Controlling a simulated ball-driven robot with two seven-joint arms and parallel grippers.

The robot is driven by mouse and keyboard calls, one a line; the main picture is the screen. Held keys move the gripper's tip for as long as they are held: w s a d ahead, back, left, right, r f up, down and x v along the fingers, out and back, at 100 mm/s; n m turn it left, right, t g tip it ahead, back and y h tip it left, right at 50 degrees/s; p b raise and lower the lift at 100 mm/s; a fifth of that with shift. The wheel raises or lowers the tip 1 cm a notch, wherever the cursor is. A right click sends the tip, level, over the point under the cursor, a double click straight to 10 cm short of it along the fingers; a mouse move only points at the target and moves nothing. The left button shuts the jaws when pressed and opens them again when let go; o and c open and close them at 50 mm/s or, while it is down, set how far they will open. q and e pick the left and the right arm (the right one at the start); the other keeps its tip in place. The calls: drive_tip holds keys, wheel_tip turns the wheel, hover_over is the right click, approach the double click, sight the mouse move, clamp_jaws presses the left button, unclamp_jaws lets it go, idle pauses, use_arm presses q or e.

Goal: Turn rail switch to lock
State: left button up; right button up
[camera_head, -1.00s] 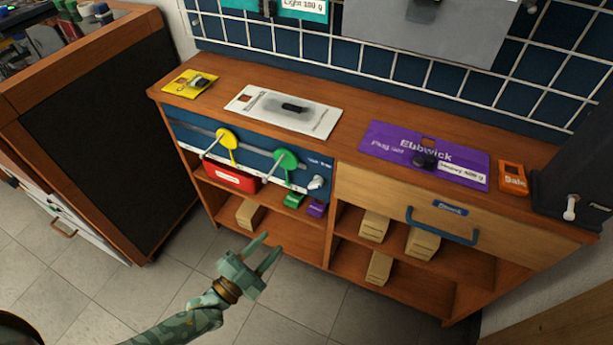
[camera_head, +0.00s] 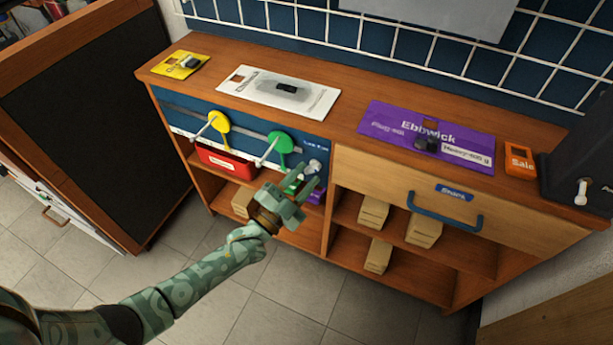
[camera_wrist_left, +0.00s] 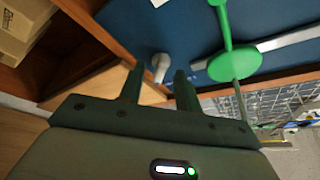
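The small grey-white switch knob (camera_head: 314,167) is at the right end of the blue rail panel (camera_head: 255,135), below a small white label too small to read surely. In the left wrist view the knob (camera_wrist_left: 160,66) appears between my finger lines, just beyond the fingertips. My left gripper (camera_head: 305,182) is in front of the panel's right end, just below the knob. It is open, and its two fingers (camera_wrist_left: 159,74) point at the panel with nothing visible between them. I cannot tell whether they touch the knob. My right gripper is not in view.
A green disc (camera_head: 279,142) and a yellow disc (camera_head: 219,122) with rods stand out from the rail, left of the knob. A red bin (camera_head: 226,163) and blocks fill shelves below. A drawer with a blue handle (camera_head: 445,217) is to the right. The floor in front is clear.

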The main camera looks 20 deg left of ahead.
use_arm(q)
drive_tip(key=shift+w+d+r, duration=0.1)
drive_tip(key=shift+w+r, duration=0.05)
drive_tip(key=shift+w, duration=0.25)
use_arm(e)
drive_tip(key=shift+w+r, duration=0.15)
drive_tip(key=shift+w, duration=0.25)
use_arm(q)
clamp_jaws()
